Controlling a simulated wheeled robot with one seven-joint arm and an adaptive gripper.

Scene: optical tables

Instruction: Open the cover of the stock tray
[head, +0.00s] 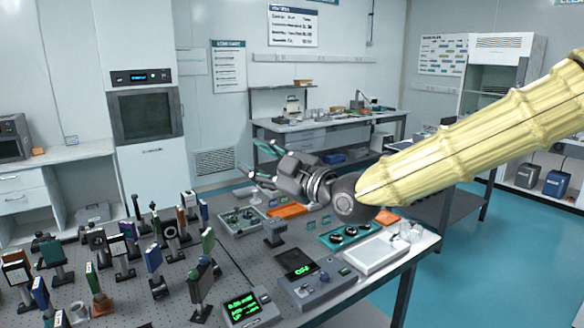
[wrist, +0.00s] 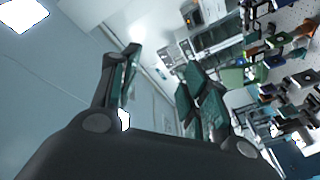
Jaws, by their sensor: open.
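My gripper (head: 262,163) is open and empty, raised above the far part of the optical table and pointing left in the head view. In the wrist view its two fingers with green pads (wrist: 160,80) are spread, with nothing between them. A shallow grey tray with small parts (head: 243,221) lies on the table below my gripper and looks like the stock tray. I cannot tell for sure, and its cover is too small to make out. A flat white lidded-looking tray (head: 376,255) lies near the right edge.
Several mounted optics (head: 153,262) crowd the left of the perforated table (head: 215,312). Air around my gripper looks free.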

